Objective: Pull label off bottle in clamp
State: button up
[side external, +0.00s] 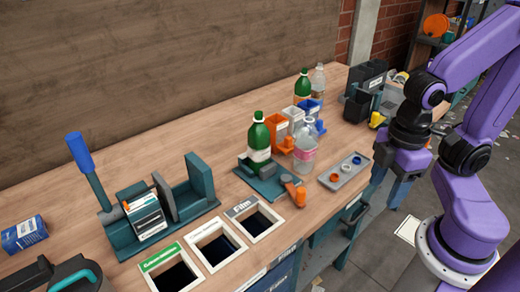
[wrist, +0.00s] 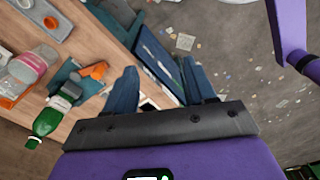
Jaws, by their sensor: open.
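A green bottle (side external: 259,135) with a pale label (side external: 259,156) stands upright at the dark teal clamp (side external: 262,185), which has an orange handle (side external: 295,192). The wrist view shows the green bottle (wrist: 48,122) at lower left beside the clamp (wrist: 72,88). A clear bottle (side external: 304,145) with a pink label stands just right of it; it also shows in the wrist view (wrist: 28,66). My gripper (side external: 400,188) is beyond the table's right edge, well apart from the bottles. In the wrist view its fingers (wrist: 160,88) are spread and empty, over the table edge and floor.
Three labelled bins (side external: 218,247) are set in the table's front edge. A grey tray with rings (side external: 346,170) lies right of the clamp. A teal fixture with a blue-handled lever (side external: 85,160) stands at left. Orange (side external: 275,128) and blue holders and more bottles stand behind.

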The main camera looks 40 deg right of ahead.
jog(key=o, duration=0.8)
jog(key=shift+w+a+f, duration=0.1)
jog(key=shift+a+f, duration=0.1)
jog(key=shift+a, duration=0.1)
jog(key=shift+o, duration=0.2)
jog(key=w+a+f+m+t+y, duration=0.1)
jog(key=w+a+f+m+y, duration=0.25)
jog(key=a, duration=0.25)
jog(key=m+t+h, duration=0.4)
jog(key=m+t, duration=0.5)
jog(key=t, duration=0.3)
send_near(259, 150)
jog(key=shift+d+x, duration=0.35)
jog(key=shift+x, duration=1.75)
jog(key=shift+d+x, duration=0.4)
jog(key=shift+x, duration=1.75)
jog(key=shift+d+x, duration=0.35)
jog(key=shift+x, duration=1.75)
jog(key=shift+r, duration=0.15)
